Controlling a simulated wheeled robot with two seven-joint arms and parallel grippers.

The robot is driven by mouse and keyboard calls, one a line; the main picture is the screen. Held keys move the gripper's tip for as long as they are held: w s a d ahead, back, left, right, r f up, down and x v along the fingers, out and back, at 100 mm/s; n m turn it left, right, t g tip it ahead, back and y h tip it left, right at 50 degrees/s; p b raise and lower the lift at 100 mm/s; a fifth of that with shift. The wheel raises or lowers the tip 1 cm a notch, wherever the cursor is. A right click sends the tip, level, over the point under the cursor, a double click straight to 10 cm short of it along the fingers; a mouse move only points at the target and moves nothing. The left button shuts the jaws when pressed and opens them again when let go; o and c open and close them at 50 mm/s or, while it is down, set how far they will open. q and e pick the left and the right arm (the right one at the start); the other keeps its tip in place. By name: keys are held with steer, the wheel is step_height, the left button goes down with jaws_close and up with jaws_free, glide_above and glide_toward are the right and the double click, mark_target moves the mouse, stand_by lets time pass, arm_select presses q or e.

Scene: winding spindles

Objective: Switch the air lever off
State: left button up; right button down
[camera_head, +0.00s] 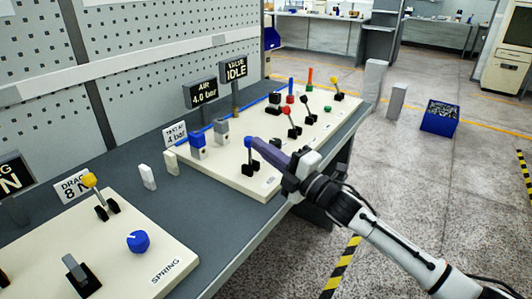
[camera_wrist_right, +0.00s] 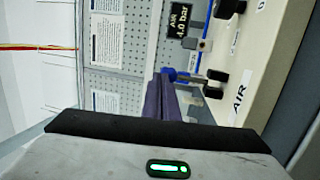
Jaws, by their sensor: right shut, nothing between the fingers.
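The air lever has a blue knob (camera_head: 248,142) on a short grey shaft between black blocks, on the cream panel (camera_head: 228,173) near its front edge. In the head view it stands roughly upright. My right gripper (camera_head: 256,144) has purple fingers, shut and empty, reaching in from the right with the tips right beside the knob. In the right wrist view the blue knob (camera_wrist_right: 169,74) shows just past the fingertips (camera_wrist_right: 163,80). I cannot tell whether they touch. The AIR sign (camera_head: 202,92) reads 4.0 bar. My left gripper is not in view.
Blue-and-grey fittings (camera_head: 198,144) stand behind the lever. Farther along are red-knobbed (camera_head: 287,110) and yellow-knobbed (camera_head: 333,79) levers. The SPRING panel (camera_head: 165,270) with a blue dial (camera_head: 138,241) is nearer. A blue crate (camera_head: 440,117) stands on the floor.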

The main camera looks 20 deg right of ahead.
mark_target(247, 140)
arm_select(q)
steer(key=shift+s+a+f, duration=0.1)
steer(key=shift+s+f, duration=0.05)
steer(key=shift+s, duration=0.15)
arm_select(e)
steer(key=shift+a+r+x, duration=0.1)
steer(key=shift+a+x, duration=0.05)
steer(key=shift+x, duration=1.05)
steer(key=shift+a+r+x, duration=0.1)
steer(key=shift+a+x, duration=0.05)
steer(key=shift+x, duration=1)
steer(key=shift+s, duration=0.1)
